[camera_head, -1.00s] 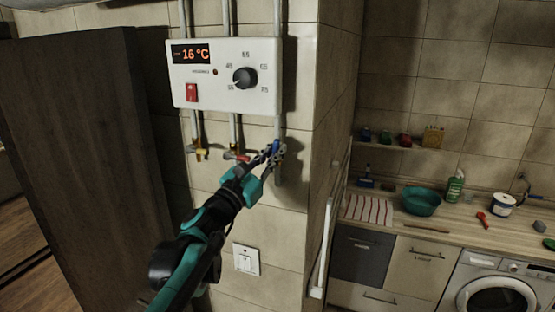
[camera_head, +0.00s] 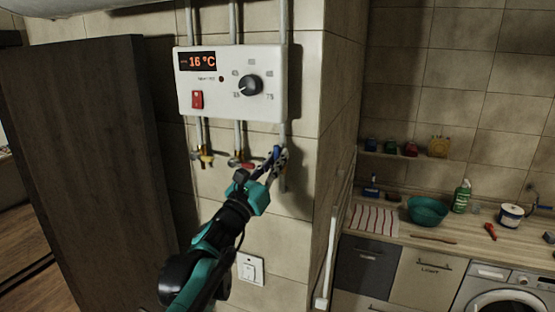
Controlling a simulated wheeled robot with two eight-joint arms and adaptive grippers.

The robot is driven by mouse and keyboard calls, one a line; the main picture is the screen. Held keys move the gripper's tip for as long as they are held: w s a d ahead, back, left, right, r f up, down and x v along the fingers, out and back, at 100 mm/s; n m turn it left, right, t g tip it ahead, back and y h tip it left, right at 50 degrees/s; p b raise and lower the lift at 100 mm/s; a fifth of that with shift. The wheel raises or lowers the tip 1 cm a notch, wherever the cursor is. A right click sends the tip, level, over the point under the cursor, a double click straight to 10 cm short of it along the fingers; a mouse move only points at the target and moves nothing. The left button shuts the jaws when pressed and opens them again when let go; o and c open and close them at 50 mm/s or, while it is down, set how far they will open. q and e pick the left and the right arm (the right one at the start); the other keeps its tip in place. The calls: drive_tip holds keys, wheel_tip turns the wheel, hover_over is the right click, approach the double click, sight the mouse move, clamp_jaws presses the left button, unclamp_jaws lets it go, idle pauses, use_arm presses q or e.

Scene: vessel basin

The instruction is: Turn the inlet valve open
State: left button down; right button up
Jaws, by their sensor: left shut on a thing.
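A white heater control box (camera_head: 230,80) on the tiled wall reads 16 °C, with a red switch (camera_head: 197,99) and a black dial (camera_head: 250,85). Pipes run below it to valves: one with a yellow handle (camera_head: 206,158) at left, one with a red handle (camera_head: 246,165) in the middle. A blue valve handle (camera_head: 276,152) is on the right pipe. My left gripper (camera_head: 277,160) is at this blue handle, shut on it, and its fingers partly hide the handle and valve body. My right gripper is not in view.
A dark wooden cabinet (camera_head: 95,150) stands close on the left. A white wall switch (camera_head: 250,269) is below the valves. The wall corner is just right of the box. Beyond it is a counter with a teal bowl (camera_head: 428,211) and a washing machine (camera_head: 502,290).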

use_arm(q)
drive_tip(key=c, duration=1.7)
unclamp_jaws()
drive_tip(key=shift+a+r, duration=0.1)
drive_tip(key=shift+o, duration=0.5)
drive_tip(key=shift+a, duration=0.1)
drive_tip(key=v, duration=1.2)
